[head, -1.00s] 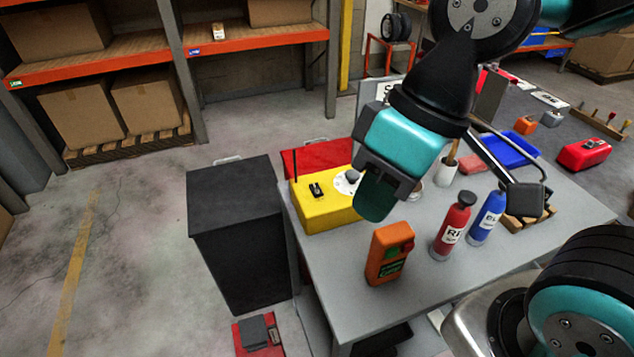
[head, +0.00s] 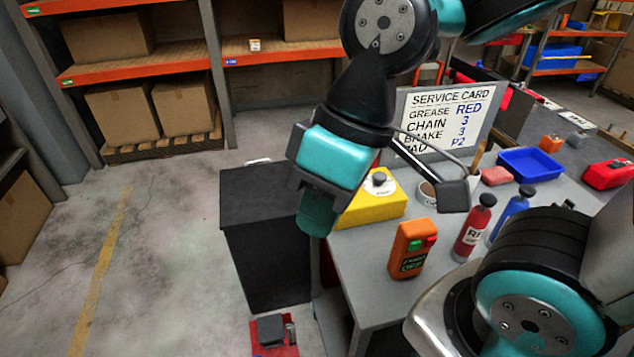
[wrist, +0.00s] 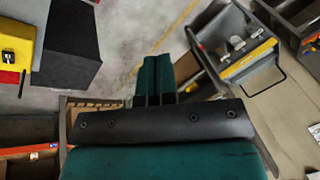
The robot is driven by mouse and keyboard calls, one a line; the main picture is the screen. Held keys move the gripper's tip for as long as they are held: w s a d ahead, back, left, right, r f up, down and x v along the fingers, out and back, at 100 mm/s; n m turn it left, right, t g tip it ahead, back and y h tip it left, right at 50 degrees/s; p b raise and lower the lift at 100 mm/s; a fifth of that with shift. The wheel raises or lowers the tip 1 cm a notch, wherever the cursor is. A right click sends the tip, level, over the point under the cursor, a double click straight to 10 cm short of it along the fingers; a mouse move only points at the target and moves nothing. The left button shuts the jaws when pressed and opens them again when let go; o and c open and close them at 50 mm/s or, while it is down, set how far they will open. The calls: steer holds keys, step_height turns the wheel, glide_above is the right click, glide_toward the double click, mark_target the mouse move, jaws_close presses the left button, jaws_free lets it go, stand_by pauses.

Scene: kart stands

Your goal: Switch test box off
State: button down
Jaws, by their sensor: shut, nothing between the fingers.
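A yellow box (head: 372,208) with a grey knob on a white dial stands at the table's left edge. My arm hides its left part, where a black switch showed earlier; in the wrist view a yellow box with a black switch (wrist: 14,46) is cut off at the left edge. An orange box (head: 405,262) with a green button, a red button and a dark label stands upright nearer on the table. I cannot tell for certain which is the test box. My gripper (head: 315,224) is shut and empty, left of the orange box; its fingers (wrist: 156,76) touch together in the wrist view.
A black cabinet (head: 262,235) stands left of the grey table (head: 368,290). A red bottle (head: 474,229) and a blue bottle (head: 514,206) stand right of the orange box. A service card (head: 446,112) stands behind. The floor at left is clear.

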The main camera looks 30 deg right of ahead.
steer(key=w+d+f+n+h+b, duration=0.15)
steer(key=w+d, duration=0.35)
steer(key=w, duration=0.5)
steer(key=w+d+f+n+h+b, duration=0.1)
steer(key=w+d+f+n, duration=0.2)
steer(key=w+d, duration=0.45)
steer(key=w+d+f+n+h, duration=0.1)
steer(key=w+d+f+n, duration=0.2)
steer(key=w+d+f, duration=0.3)
steer(key=w+d+b, duration=0.1)
steer(key=w+d, duration=0.3)
steer(key=d, duration=0.1)
steer(key=shift+w+d+f+h, duration=0.35)
step_height(320, 180, down, 13)
steer(key=p, duration=0.3)
steer(key=shift+f+p, duration=0.15)
steer(key=shift+p, duration=0.2)
steer(key=shift+f, duration=0.4)
steer(key=shift+f, duration=0.1)
